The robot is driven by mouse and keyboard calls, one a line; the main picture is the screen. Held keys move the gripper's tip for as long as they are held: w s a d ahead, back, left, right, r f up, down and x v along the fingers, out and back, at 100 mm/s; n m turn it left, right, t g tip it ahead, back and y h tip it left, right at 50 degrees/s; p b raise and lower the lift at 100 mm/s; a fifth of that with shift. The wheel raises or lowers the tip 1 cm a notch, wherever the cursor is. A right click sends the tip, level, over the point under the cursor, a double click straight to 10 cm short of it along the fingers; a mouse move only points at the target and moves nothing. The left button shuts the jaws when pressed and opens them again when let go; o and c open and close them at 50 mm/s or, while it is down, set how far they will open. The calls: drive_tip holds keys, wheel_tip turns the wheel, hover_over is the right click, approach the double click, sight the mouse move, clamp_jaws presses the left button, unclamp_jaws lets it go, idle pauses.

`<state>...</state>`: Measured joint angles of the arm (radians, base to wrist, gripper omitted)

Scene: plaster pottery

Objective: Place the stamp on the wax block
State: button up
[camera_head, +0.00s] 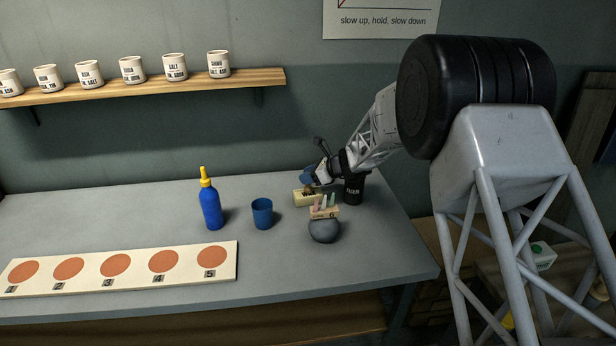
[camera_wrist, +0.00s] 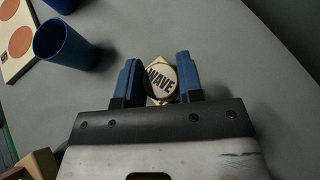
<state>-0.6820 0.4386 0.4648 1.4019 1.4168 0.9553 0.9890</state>
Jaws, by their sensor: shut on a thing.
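My gripper (camera_head: 310,182) is over the back right of the grey table. In the wrist view its two blue fingers (camera_wrist: 160,80) are closed on the sides of the stamp (camera_wrist: 160,79), a round piece with a pale top lettered "WAVE". The pale cream wax block (camera_head: 303,199) lies on the table right below the gripper. In the wrist view its yellowish edges show around the stamp, which covers most of it. The stamp is over the block; I cannot tell whether it touches it.
A dark labelled jar (camera_head: 354,190) stands close right of the gripper. A grey round pot (camera_head: 325,231) with a small rack is in front. A blue cup (camera_head: 262,214) and blue bottle (camera_head: 211,205) stand to the left. A numbered board (camera_head: 138,278) lies front left.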

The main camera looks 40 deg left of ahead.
drive_tip(key=shift+f, duration=0.25)
drive_tip(key=o, duration=0.9)
drive_tip(key=shift+r, duration=0.15)
drive_tip(key=v, duration=1.2)
drive_tip(key=shift+d+r, duration=0.1)
idle(0.6)
